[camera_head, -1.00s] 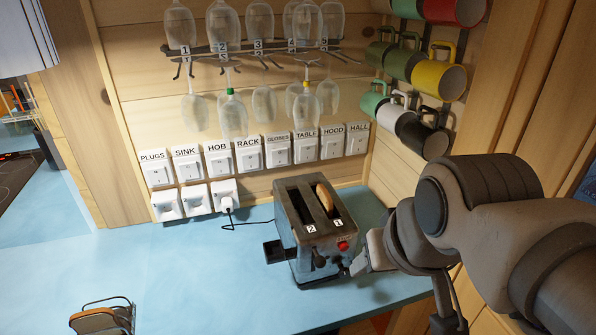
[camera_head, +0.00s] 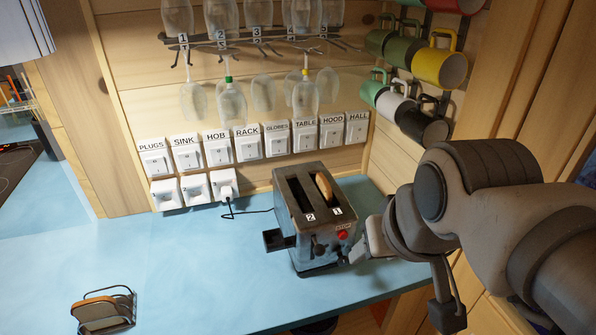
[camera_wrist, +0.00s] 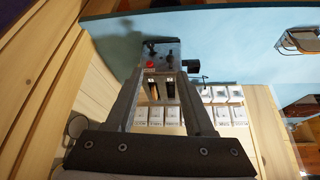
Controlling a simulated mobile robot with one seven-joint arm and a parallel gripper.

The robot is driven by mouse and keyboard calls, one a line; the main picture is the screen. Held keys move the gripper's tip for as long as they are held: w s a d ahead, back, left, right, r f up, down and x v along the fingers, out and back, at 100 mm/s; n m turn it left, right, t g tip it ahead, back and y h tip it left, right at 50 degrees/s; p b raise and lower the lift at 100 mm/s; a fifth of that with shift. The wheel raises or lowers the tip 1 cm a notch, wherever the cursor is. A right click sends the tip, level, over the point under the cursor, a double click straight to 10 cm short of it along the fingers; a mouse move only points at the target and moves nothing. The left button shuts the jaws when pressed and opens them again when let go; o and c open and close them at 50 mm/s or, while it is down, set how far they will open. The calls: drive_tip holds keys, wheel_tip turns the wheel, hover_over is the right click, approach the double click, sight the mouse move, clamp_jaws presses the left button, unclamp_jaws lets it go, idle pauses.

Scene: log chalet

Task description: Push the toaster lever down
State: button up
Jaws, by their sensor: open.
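The grey metal toaster (camera_head: 289,226) stands on the blue counter, below the wall switches. Its top has two slots, marked 2 on the left and 1 on the right. A slice of bread (camera_head: 324,187) pokes out of slot 1; slot 2 looks empty. A red button (camera_head: 343,234) and a dark lever knob (camera_head: 318,249) are on its front. My gripper (camera_head: 359,250) is beside the toaster's front right corner; contact cannot be told. In the wrist view my gripper (camera_wrist: 164,76) is open and empty, its fingers pointing towards the toaster (camera_wrist: 161,48) and its red button.
A toast rack with bread (camera_head: 103,310) stands on the counter (camera_head: 190,275) at front left. Labelled switches (camera_head: 220,150) line the wall, with a plugged-in cord. Glasses (camera_head: 229,100) and mugs (camera_head: 440,66) hang above.

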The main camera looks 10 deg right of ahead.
drive_tip(key=c, duration=0.4)
drive_tip(key=shift+w+a+r+p, duration=0.15)
drive_tip(key=shift+w+p, duration=0.25)
drive_tip(key=shift+w, duration=0.25)
clamp_jaws()
drive_tip(key=w+a+f+g+p, duration=0.2)
drive_tip(key=w+a+f+p, duration=0.1)
drive_tip(key=w+f+p, duration=0.5)
drive_tip(key=shift+w+a+f+g, duration=0.4)
drive_tip(key=shift+w+f, duration=1.45)
drive_tip(key=shift+w, duration=1.4)
drive_tip(key=shift+f, duration=0.1)
